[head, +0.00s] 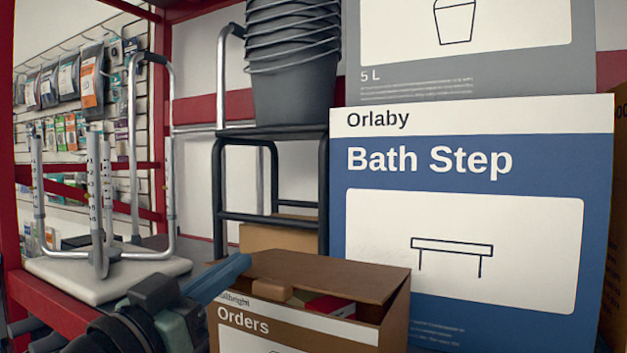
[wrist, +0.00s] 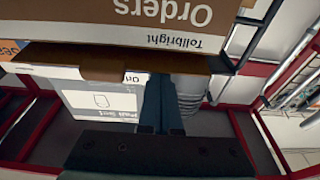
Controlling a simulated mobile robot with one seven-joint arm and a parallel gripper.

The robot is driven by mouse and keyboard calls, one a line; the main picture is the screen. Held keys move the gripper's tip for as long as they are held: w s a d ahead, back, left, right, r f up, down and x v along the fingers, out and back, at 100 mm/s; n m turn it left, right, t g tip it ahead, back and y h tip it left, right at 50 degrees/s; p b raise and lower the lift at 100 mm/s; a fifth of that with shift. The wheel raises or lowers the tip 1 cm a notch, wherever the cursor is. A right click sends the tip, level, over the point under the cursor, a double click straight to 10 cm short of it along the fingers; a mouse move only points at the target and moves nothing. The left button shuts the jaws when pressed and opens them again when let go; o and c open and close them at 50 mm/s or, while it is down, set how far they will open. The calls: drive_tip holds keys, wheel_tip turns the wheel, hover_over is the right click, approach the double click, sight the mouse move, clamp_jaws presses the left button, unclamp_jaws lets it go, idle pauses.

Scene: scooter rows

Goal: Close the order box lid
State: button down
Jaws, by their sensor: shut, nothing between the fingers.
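A tan tab (head: 275,291) shows at the lid's front edge, and something red (head: 328,306) shows through the gap. My gripper (head: 236,266) is shut and empty at the box's left, its blue fingertips near the lid's left end; I cannot tell whether they touch. In the wrist view the box front (wrist: 150,18) appears upside down above my fingers.
A large blue Bath Step box (head: 465,225) stands close behind and right of the order box. A dark step stool (head: 270,200) with stacked grey buckets (head: 293,90) stands behind. A white-seated metal frame (head: 110,275) and a red shelf upright (head: 8,160) are at left.

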drive_tip(key=shift+s+f+t+h+b, duration=0.1)
drive_tip(key=shift+f+t+h+b, duration=0.4)
drive_tip(key=shift+f+b, duration=1.4)
drive_tip(key=shift+r+t+b, duration=0.3)
drive_tip(key=shift+r+b, duration=0.15)
drive_tip(key=shift+b, duration=0.15)
